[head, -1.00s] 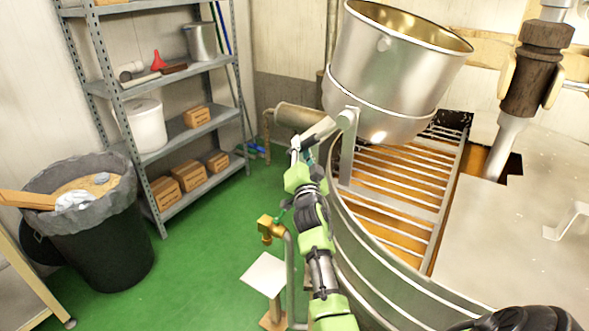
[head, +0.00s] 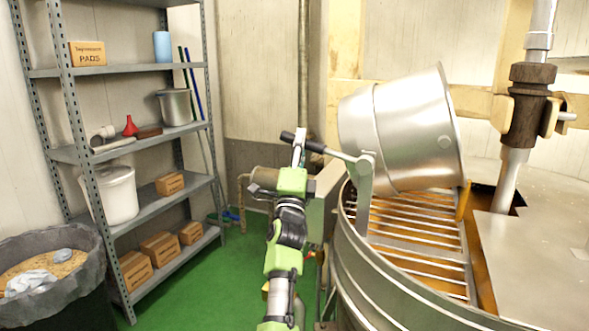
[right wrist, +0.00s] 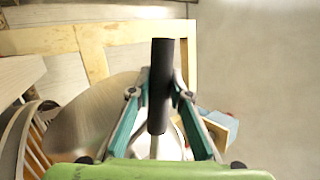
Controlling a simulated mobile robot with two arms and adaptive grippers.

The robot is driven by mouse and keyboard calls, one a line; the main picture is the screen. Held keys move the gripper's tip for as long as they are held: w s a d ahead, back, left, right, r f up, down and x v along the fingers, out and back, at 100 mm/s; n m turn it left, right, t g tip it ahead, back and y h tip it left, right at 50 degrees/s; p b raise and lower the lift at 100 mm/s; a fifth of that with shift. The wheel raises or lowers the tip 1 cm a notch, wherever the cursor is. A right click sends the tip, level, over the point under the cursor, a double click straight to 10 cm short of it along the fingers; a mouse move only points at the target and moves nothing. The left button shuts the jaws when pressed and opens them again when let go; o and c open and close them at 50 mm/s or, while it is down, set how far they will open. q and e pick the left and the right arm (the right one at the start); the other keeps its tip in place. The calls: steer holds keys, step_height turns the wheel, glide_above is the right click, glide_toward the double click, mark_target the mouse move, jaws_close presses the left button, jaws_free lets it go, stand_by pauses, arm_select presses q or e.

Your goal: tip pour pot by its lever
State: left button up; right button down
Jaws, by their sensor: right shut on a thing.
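The metal pour pot (head: 405,135) is strongly tilted, with its mouth turned to the right and its inside hidden. It hangs over the slatted grate of the kettle (head: 350,265). Its lever (head: 337,154) runs left from the pivot bracket to a black grip (head: 312,146). My right gripper (head: 299,148) is shut on the lever at this grip. In the right wrist view, the black grip (right wrist: 161,85) stands between the two fingers. An amber strip (head: 463,203) shows below the pot's lower rim. My left gripper is not in view.
A grey shelf rack (head: 150,150) with boxes and buckets stands at the left. A lined bin (head: 45,275) is at the lower left. A vertical shaft with a dark collar (head: 527,105) rises right of the pot. Green floor lies open between rack and kettle.

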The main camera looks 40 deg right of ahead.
steer(key=s+r+m+g+h, duration=0.1)
steer(key=r+m+g, duration=0.1)
steer(key=m, duration=0.1)
steer(key=r+m+g+h+b, duration=0.1)
steer(key=r+m+g, duration=0.1)
steer(key=m, duration=0.1)
steer(key=s+d+r+m+g+h, duration=0.1)
steer(key=r+m+g+h, duration=0.1)
steer(key=r+m, duration=0.1)
steer(key=shift+s+m+g+b, duration=0.3)
steer(key=shift+s+m+g, duration=0.1)
steer(key=shift+m, duration=0.1)
steer(key=shift+s+d+r+m+g+h, duration=0.15)
steer(key=shift+s+r+m+g, duration=0.25)
steer(key=shift+m+g, duration=0.45)
steer(key=shift+s+d+r+m+g+h, duration=0.15)
steer(key=shift+s+r+m+g, duration=0.15)
steer(key=shift+r+m+g, duration=0.35)
steer(key=shift+m, duration=0.3)
steer(key=c, duration=1.8)
jaws_free()
steer(key=shift+c, duration=0.2)
steer(key=shift+s+d+f, duration=0.1)
steer(key=shift+f, duration=0.05)
steer(key=shift+f, duration=0.15)
steer(key=v, duration=0.7)
steer(key=shift+a, duration=0.2)
